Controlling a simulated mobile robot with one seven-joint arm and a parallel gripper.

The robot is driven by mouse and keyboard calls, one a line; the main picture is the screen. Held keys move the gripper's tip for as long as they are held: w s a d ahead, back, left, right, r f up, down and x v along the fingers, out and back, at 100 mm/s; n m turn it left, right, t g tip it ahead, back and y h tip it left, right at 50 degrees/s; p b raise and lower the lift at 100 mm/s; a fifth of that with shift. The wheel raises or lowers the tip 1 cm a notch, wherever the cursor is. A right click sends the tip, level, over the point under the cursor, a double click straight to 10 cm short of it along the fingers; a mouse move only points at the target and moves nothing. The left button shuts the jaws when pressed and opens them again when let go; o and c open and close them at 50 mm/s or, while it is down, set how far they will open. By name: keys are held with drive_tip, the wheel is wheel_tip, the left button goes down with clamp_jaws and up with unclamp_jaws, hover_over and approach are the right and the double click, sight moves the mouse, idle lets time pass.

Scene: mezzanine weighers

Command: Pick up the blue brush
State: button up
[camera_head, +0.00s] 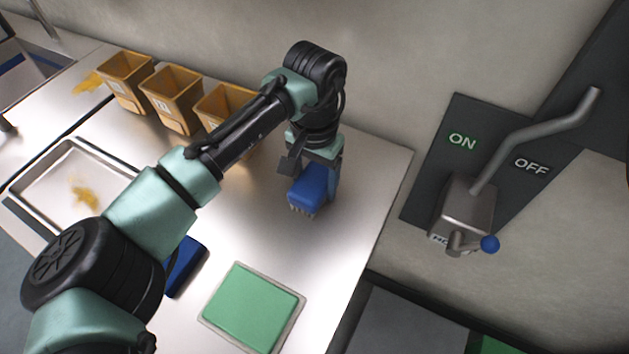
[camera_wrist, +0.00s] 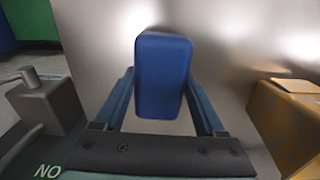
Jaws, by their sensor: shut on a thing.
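The blue brush (camera_head: 309,187) is in my gripper, at the right end of the steel table in the head view. Its pale bristles point down toward the table top. I cannot tell whether the bristles touch the table. My gripper (camera_head: 318,180) is above the table and shut on the brush. In the wrist view the blue brush (camera_wrist: 163,75) sits between the two fingers of my gripper (camera_wrist: 160,92), its blue top facing the camera and its bristles hidden.
Three tan bins (camera_head: 172,99) stand along the back wall. A green pad (camera_head: 253,306) lies at the table's front right. A steel tray (camera_head: 31,195) with a yellow-brown stain is at left. A blue object (camera_head: 186,266) is partly behind my arm. A lever switch (camera_head: 466,208) is on the right wall.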

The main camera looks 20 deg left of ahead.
sight(313, 180)
drive_tip(key=shift+r, duration=0.15)
drive_tip(key=shift+s+r, duration=0.2)
wheel_tip(313, 180, up, 7)
drive_tip(key=shift+f, duration=0.15)
drive_tip(key=s+a, duration=0.1)
drive_tip(key=s, duration=0.5)
drive_tip(key=s+a, duration=0.1)
drive_tip(key=s, duration=0.6)
drive_tip(key=s+a+b, duration=0.1)
drive_tip(key=s+a, duration=0.1)
drive_tip(key=s, duration=0.4)
drive_tip(key=shift+s+f, duration=0.15)
drive_tip(key=shift+f, duration=0.05)
